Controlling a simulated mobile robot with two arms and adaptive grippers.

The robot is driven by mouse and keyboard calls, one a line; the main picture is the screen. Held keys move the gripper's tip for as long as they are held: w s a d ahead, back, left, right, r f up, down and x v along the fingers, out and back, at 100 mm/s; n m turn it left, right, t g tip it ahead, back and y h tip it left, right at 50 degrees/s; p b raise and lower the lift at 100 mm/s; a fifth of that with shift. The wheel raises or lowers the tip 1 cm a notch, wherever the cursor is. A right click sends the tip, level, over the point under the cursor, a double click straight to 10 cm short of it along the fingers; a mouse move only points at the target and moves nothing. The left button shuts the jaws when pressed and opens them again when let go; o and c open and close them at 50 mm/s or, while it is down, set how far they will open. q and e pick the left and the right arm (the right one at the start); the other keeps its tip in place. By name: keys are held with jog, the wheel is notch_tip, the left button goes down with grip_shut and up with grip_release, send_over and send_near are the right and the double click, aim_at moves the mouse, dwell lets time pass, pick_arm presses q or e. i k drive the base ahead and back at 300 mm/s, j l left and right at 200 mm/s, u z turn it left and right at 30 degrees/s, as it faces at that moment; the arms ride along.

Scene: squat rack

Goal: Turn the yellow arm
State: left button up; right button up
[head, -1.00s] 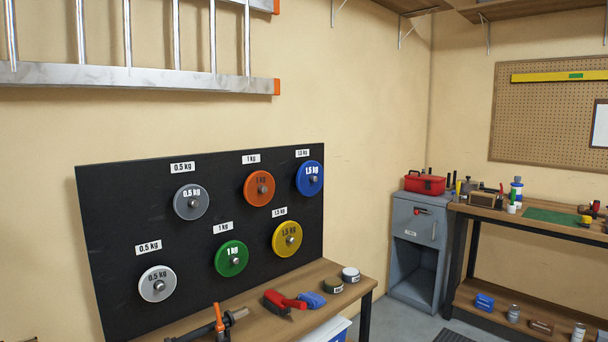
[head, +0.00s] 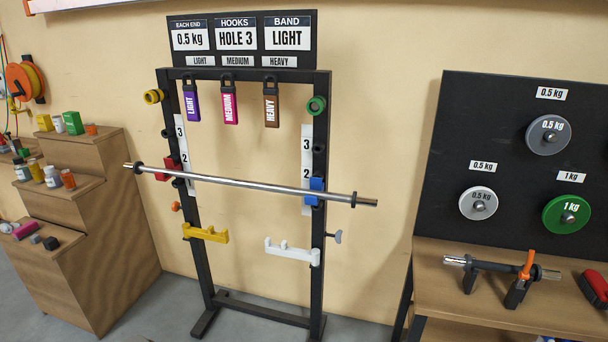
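The yellow arm (head: 205,233) is on the left upright of the black squat rack (head: 203,272), below the bar. It reaches from the upright inward to the right, roughly level, with a small raised tip at its end. An orange knob (head: 176,207) sits on the upright just above it. A white arm (head: 292,250) is on the right upright at a similar height, with a grey knob (head: 334,237) beside it. The steel bar (head: 250,185) rests across a red hook (head: 165,169) and a blue hook (head: 315,191). Neither of my grippers is in view.
A sign (head: 240,38) tops the rack, with purple, pink and brown bands (head: 231,105) hanging below. Wooden steps (head: 100,260) with small bottles stand left. A bench (head: 500,310) and black plate board (head: 455,135) stand right. Bare floor shows in front of the rack.

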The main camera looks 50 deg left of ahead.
aim_at(189, 231)
jog(key=u, duration=2.2)
jog(key=i+z, duration=0.1)
jog(key=z, duration=0.35)
